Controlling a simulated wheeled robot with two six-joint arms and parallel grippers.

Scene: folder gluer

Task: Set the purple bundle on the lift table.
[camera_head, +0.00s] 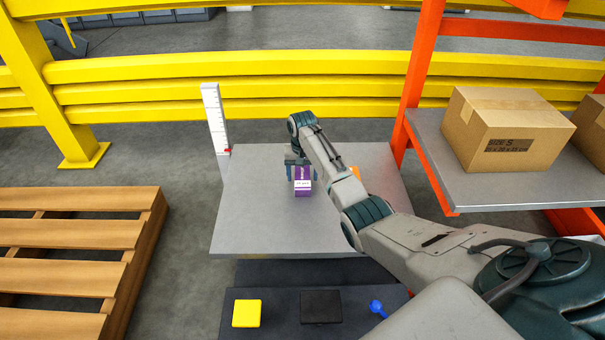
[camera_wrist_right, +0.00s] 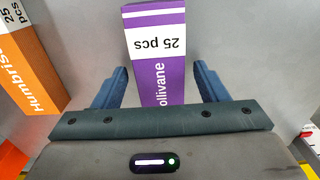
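In the right wrist view the purple bundle (camera_wrist_right: 158,60) lies between the two blue fingers of my right gripper (camera_wrist_right: 160,68). A narrow gap shows on each side, so the gripper looks open around it and not closed on it. The bundle's near end is hidden by the gripper body. My left gripper is not in view.
An orange bundle (camera_wrist_right: 28,60) stands on the table too; my arm mostly hides it in the head view (camera_head: 356,172). A white scale post (camera_head: 214,118) is at the table's back left. A shelf with cardboard boxes (camera_head: 507,130) is right, a pallet (camera_head: 75,250) left.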

